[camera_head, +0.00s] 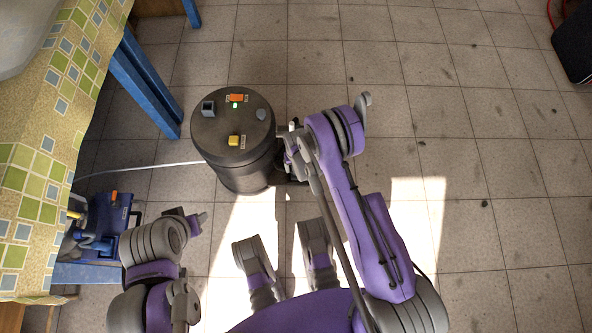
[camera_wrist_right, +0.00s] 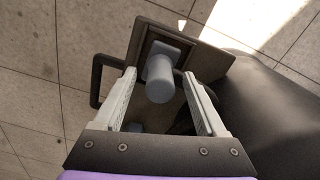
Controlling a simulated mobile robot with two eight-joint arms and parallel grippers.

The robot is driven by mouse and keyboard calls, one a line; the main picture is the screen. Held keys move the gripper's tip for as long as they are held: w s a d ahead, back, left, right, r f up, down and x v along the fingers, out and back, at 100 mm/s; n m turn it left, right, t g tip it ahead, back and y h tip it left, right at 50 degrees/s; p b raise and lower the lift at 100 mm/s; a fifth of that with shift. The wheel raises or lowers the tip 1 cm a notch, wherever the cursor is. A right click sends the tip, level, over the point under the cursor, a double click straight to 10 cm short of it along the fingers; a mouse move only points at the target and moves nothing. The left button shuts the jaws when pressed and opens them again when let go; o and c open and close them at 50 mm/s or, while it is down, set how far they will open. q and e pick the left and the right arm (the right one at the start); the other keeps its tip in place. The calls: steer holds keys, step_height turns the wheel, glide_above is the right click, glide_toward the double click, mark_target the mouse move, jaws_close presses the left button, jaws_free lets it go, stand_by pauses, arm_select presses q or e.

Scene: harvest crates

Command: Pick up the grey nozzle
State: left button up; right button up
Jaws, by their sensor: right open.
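The grey nozzle (camera_wrist_right: 160,82) is a short blue-grey cylinder on a wider block, standing out from a dark square plate in the right wrist view. My right gripper (camera_wrist_right: 159,74) is open, with one finger on each side of the nozzle and a gap visible on both sides. In the head view my right gripper (camera_head: 291,152) is at the right side of a dark drum (camera_head: 232,165), and the nozzle is hidden there. My left gripper (camera_head: 201,219) is at the lower left, away from the drum; its fingers are too small to read.
The drum's top carries an orange part (camera_head: 236,98), a yellow part (camera_head: 234,141) and a dark grey block (camera_head: 208,108). A black handle (camera_wrist_right: 97,80) is left of the plate. A blue box (camera_head: 118,215) lies near the table (camera_head: 35,155).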

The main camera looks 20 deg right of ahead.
step_height(320, 180, down, 2)
steer(key=shift+f, duration=0.1)
jaws_close()
stand_by(0.4)
